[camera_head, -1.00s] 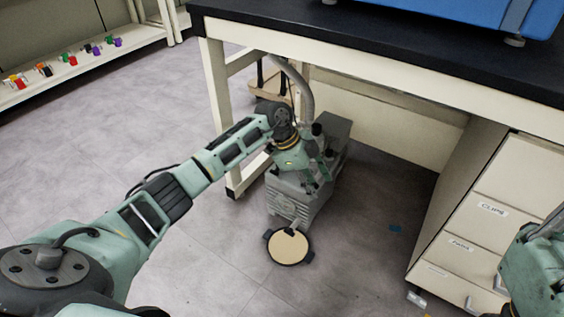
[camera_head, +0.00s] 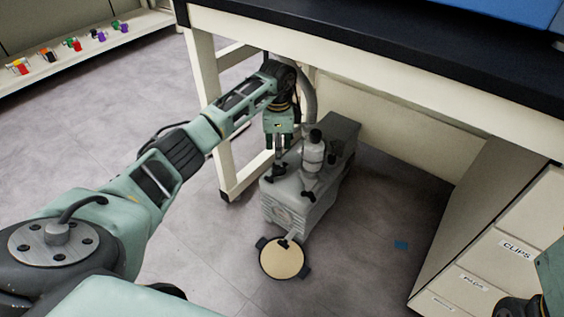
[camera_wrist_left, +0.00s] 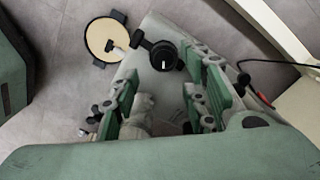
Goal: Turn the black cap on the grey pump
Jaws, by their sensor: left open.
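The grey pump (camera_head: 335,165) stands on the floor under the bench. My left gripper (camera_head: 279,160) points down over the pump, just left of the cylinder in the head view. In the left wrist view its two green fingers (camera_wrist_left: 162,105) are apart, with pale pump parts seen below between them. I see no grip on the cap. Only part of my right arm shows at the right edge; its jaws are out of sight.
The bench (camera_head: 400,60) overhangs the pump, with a leg (camera_head: 228,170) on the left. Drawers (camera_head: 500,250) stand at right. A round tan disc (camera_head: 283,257) lies in front of the pump. A hose (camera_head: 309,95) rises behind my wrist.

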